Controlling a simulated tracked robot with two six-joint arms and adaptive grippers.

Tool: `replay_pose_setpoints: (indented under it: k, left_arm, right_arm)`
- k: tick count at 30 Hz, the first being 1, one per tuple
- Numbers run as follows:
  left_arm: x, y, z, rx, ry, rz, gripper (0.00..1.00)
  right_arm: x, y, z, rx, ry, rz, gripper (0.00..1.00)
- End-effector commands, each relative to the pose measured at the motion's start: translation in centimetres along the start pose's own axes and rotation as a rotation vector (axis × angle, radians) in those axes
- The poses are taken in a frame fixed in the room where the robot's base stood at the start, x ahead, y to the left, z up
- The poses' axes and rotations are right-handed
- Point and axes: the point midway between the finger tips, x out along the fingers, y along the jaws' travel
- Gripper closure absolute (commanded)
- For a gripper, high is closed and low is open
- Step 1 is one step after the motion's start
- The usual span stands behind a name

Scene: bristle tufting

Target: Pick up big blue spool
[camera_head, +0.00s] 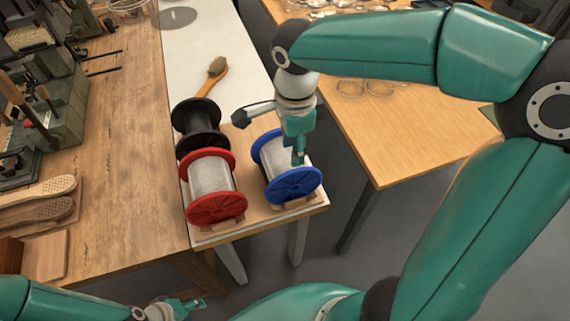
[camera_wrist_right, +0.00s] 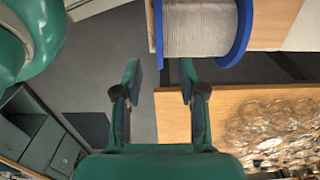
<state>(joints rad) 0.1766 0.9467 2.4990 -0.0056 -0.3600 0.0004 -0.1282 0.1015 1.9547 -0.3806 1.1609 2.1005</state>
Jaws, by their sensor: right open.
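The big blue spool (camera_head: 276,163) has blue flanges and pale grey thread, and lies on its side at the right of the small white-and-wood table. My right gripper (camera_head: 299,158) is just over the blue spool in the head view, covering part of it. In the right wrist view, the spool (camera_wrist_right: 200,28) shows at the top, beyond the fingertips. The right gripper (camera_wrist_right: 161,78) is open, with nothing between its fingers. My left gripper (camera_head: 187,306) is low at the bottom left, away from the spools; its finger gap is unclear.
A red spool (camera_head: 212,178) lies left of the blue one, with a black spool (camera_head: 197,118) behind it. A wooden-handled brush (camera_head: 212,74) lies further back. A wooden workbench (camera_head: 120,150) with tools is at left, and another table (camera_head: 400,130) is at right.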

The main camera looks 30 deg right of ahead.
Motion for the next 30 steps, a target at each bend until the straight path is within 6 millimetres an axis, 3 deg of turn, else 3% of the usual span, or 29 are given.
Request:
replay_pose_setpoints:
  k: [3,11,21,30]
  left_arm:
    - [0.0,0.0,0.0,0.000,0.000,0.000,0.60]
    - [-0.2,0.1,0.0,0.000,0.000,0.000,0.60]
    - [-1.0,0.4,0.0,0.000,0.000,0.000,0.60]
    - [-1.0,0.4,0.0,0.000,0.000,0.000,0.60]
  right_arm:
    - [1.8,0.0,-0.1,0.003,0.001,0.003,0.59]
    - [3.4,0.0,-0.2,0.003,0.001,0.002,0.59]
    - [7.7,0.0,-0.6,0.003,-0.001,0.002,0.59]
    - [8.0,-0.1,-0.5,0.002,-0.002,0.000,0.63]
